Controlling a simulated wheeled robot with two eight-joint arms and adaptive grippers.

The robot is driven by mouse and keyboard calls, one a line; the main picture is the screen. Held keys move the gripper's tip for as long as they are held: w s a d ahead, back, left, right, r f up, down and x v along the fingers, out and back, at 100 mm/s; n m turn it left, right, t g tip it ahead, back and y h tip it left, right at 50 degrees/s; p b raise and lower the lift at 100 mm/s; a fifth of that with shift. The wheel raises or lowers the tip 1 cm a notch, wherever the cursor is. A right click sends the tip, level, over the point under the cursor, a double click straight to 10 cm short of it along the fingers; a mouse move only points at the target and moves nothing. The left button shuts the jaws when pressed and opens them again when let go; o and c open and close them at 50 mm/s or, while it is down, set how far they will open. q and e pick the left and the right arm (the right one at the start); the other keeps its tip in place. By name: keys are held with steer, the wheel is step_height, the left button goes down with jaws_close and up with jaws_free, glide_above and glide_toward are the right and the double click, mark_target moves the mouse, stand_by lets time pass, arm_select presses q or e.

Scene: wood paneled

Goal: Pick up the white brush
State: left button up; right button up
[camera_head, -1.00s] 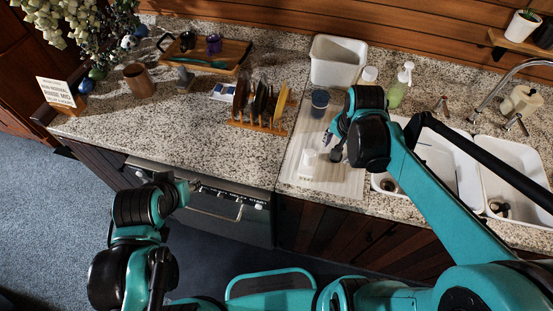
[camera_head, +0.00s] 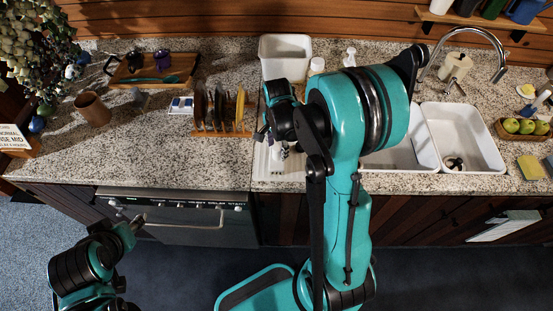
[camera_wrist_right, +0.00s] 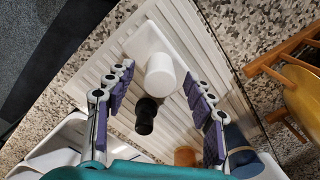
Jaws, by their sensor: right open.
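A white object (camera_wrist_right: 160,75), which I take for the brush, has a round upright part and a flat squarish base. It is on the pale ribbed mat (camera_wrist_right: 192,28) beside the sink. In the right wrist view my right gripper (camera_wrist_right: 160,70) is open, with its purple-padded fingers on either side of the white object and apart from it. In the head view the right gripper (camera_head: 263,132) is over the mat and my arm hides most of that area. My left gripper (camera_head: 138,222) is low in front of the counter; its jaw opening is unclear.
A black cylinder (camera_wrist_right: 146,115), a brown cylinder (camera_wrist_right: 185,156) and a blue cup (camera_wrist_right: 241,148) are close to the right gripper. A wooden dish rack (camera_head: 220,133) with plates stands left of the mat. The white sink (camera_head: 468,135) is on the right. Open counter (camera_head: 130,145) lies left.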

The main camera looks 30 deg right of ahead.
steer(key=shift+f, duration=0.4)
jaws_close()
steer(key=shift+r, duration=0.1)
steer(key=shift+r, duration=0.55)
step_height(320, 180, up, 3)
steer(key=shift+f+p, duration=0.1)
steer(key=shift+p, duration=0.4)
steer(key=s+d+r+p, duration=0.1)
steer(key=s+d+r, duration=0.6)
steer(key=s, duration=0.2)
steer(key=shift+s+p, duration=0.2)
steer(key=shift+p, duration=0.2)
